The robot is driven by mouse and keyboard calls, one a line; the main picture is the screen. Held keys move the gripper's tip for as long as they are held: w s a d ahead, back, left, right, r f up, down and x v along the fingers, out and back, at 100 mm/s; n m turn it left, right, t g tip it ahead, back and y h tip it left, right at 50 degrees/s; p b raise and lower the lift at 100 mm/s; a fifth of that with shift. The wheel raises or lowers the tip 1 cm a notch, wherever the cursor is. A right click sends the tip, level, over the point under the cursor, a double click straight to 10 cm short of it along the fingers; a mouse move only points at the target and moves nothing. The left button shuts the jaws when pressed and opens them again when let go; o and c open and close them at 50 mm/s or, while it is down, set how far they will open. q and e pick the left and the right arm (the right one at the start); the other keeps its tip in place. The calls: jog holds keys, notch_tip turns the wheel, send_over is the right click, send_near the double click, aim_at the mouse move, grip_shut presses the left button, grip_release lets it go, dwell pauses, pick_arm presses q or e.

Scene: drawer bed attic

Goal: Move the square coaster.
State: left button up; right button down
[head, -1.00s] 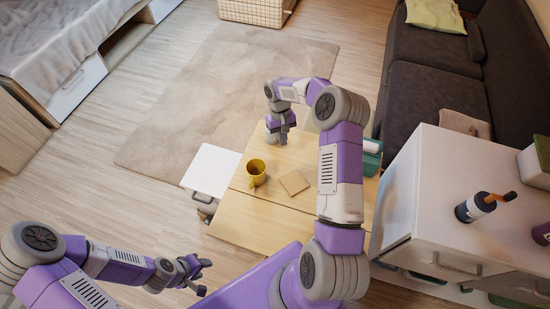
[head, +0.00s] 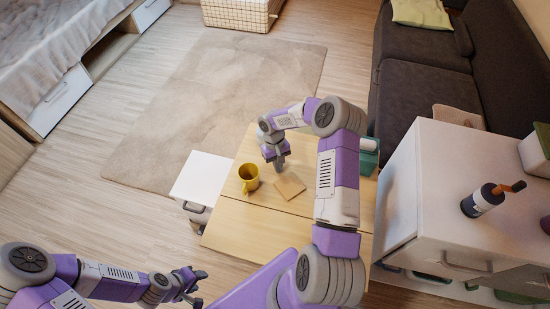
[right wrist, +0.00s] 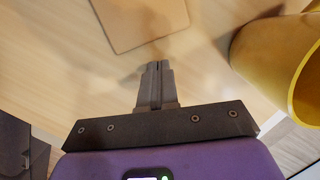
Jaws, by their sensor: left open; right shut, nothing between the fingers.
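The square coaster (head: 290,187) is a thin tan square lying flat on the light wooden table (head: 247,220). In the right wrist view the coaster (right wrist: 140,18) is at the top, just beyond my fingertips. My right gripper (head: 279,165) is above the table at the coaster's far side, pointing down. In the right wrist view the right gripper (right wrist: 157,68) is shut and empty, with a gap to the coaster in the picture. My left gripper (head: 195,283) is open and empty at the lower left, away from the table.
A yellow mug (head: 249,178) stands left of the coaster and shows large in the right wrist view (right wrist: 275,60). A green box (head: 368,158) stands at the table's right. A white cabinet (head: 440,190) is at the right, and a small white unit (head: 204,178) is left of the table.

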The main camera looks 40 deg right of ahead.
aim_at(286, 185)
jog(key=shift+s+a, duration=0.15)
jog(key=shift+s, duration=0.75)
pick_arm(q)
jog(key=shift+f, duration=0.15)
jog(key=shift+r, duration=0.35)
pick_arm(e)
jog(key=shift+s+a, duration=0.25)
jog(key=shift+s, duration=1)
jog(key=shift+s+a, duration=0.25)
jog(key=shift+s, duration=0.95)
jog(key=w, duration=0.2)
jog(key=w+d, duration=0.1)
jog(key=w, duration=0.1)
jog(key=shift+w+r, duration=0.15)
jog(key=shift+r, duration=0.05)
pick_arm(q)
jog(key=r+p, duration=0.1)
jog(key=w+r+p, duration=0.1)
jog(key=shift+a+r+p, duration=0.15)
jog(key=shift+r+p, duration=0.05)
jog(key=shift+p, duration=0.2)
pick_arm(e)
jog(key=v, duration=0.9)
jog(key=shift+r, duration=0.35)
jog(key=shift+a, duration=0.15)
